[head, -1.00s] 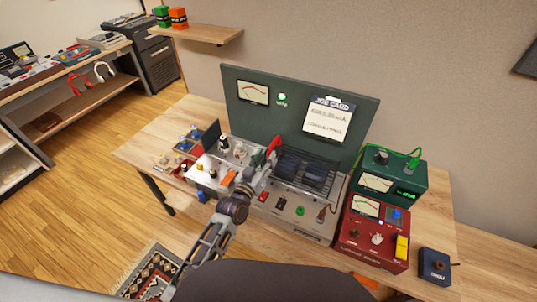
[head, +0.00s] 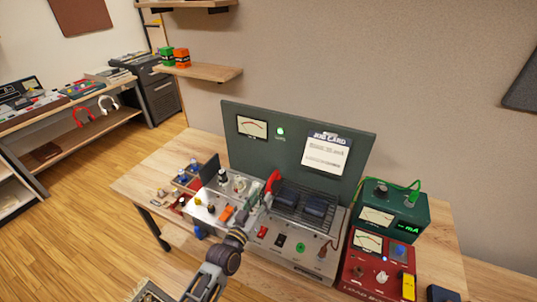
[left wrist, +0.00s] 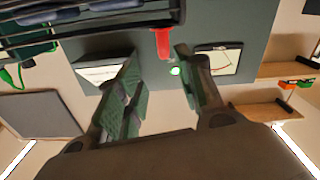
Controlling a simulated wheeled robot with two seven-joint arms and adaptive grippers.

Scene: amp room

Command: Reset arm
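My left gripper (head: 262,200) is over the metal-topped amplifier chassis (head: 287,236) on the workbench, close to an upright red handle (head: 273,181). In the left wrist view its two fingers stand apart with nothing between them, so the gripper (left wrist: 157,62) is open. The red handle (left wrist: 163,43) shows there just beyond the fingertips, and I cannot tell whether they touch it. My left arm comes in from the bottom of the head view. My right gripper is in neither view.
A green panel (head: 235,150) with a gauge and job card stands behind the chassis. A green meter box (head: 409,212) and a red meter box (head: 355,268) stand to its right. Small parts lie at the bench's left. A wall shelf (head: 205,72) holds green and orange boxes.

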